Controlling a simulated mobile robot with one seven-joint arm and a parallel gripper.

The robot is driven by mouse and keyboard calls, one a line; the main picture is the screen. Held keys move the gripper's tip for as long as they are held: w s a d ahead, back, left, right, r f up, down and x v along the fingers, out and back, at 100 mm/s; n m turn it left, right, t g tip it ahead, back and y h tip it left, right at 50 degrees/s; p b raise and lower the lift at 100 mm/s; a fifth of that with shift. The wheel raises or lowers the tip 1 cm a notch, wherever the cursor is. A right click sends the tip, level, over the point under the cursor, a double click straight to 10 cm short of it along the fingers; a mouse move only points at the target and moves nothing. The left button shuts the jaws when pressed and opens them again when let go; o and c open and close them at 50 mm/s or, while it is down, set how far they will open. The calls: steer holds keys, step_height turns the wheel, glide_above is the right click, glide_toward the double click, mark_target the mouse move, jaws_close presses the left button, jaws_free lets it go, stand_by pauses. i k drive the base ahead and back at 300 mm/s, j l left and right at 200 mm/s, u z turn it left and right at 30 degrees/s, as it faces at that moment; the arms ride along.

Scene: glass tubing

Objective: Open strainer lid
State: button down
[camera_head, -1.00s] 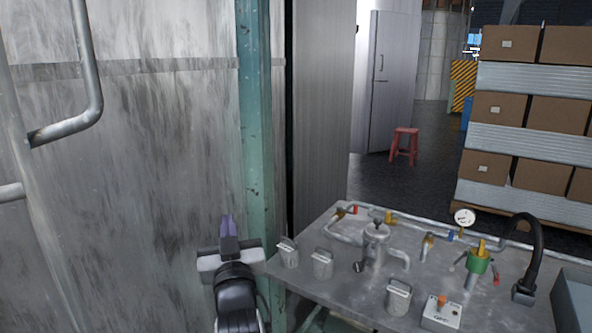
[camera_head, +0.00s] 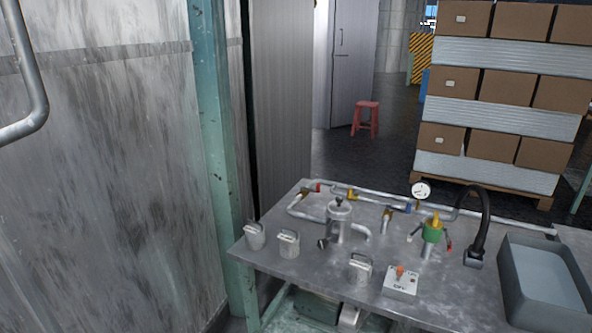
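A metal strainer vessel (camera_head: 339,227) stands upright toward the back left of the steel table. Its round lid (camera_head: 339,207) sits on top with a small dark knob in the middle, and it looks shut. A pipe elbow leaves the vessel on the right, and a dark fitting sticks out low on its left. My gripper is not in view, so I cannot see its state or what it holds.
The steel table (camera_head: 330,268) also holds several small metal cans (camera_head: 289,244), a switch box (camera_head: 400,281), a green valve (camera_head: 432,232), a gauge (camera_head: 421,190), a black hose (camera_head: 484,215) and a grey basin (camera_head: 543,285). A green post (camera_head: 212,130) stands at the left.

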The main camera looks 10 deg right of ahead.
mark_target(339, 211)
steer(key=i+l, duration=0.2)
steer(key=i, duration=0.2)
steer(key=i+l, duration=0.2)
steer(key=i, duration=0.15)
steer(key=i+j, duration=0.15)
